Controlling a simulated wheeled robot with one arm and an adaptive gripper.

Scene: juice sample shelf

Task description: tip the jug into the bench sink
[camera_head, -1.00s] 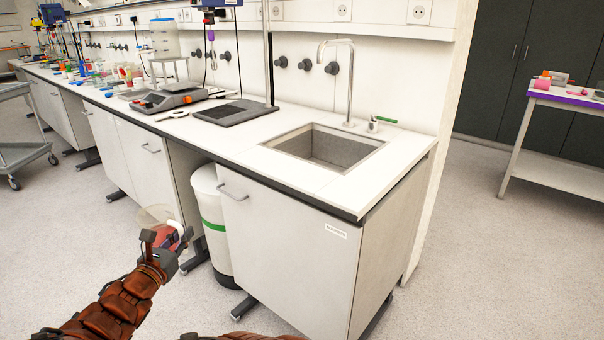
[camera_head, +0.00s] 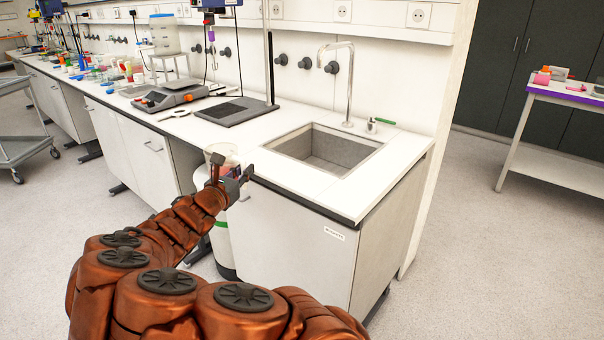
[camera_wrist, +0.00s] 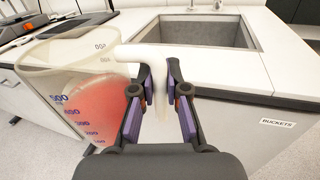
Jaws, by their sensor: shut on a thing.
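The jug (camera_wrist: 65,72) is a clear beaker-like vessel with purple volume marks, a white handle and red liquid in its lower part. It fills the left of the wrist view, and its rim shows in the head view (camera_head: 221,152). My gripper (camera_wrist: 158,75) is shut on the jug's white handle. In the head view my gripper (camera_head: 238,180) is at the bench's front edge, left of the sink. The bench sink (camera_head: 328,148) is a grey rectangular basin set in the white top, and it looks empty. It also shows beyond my gripper in the wrist view (camera_wrist: 210,32).
A tall tap (camera_head: 350,85) stands behind the sink, with a green-handled valve (camera_head: 374,124) beside it. A stand with a dark base (camera_head: 236,112) and a balance (camera_head: 168,96) are further left. The white worktop between stand and sink is clear.

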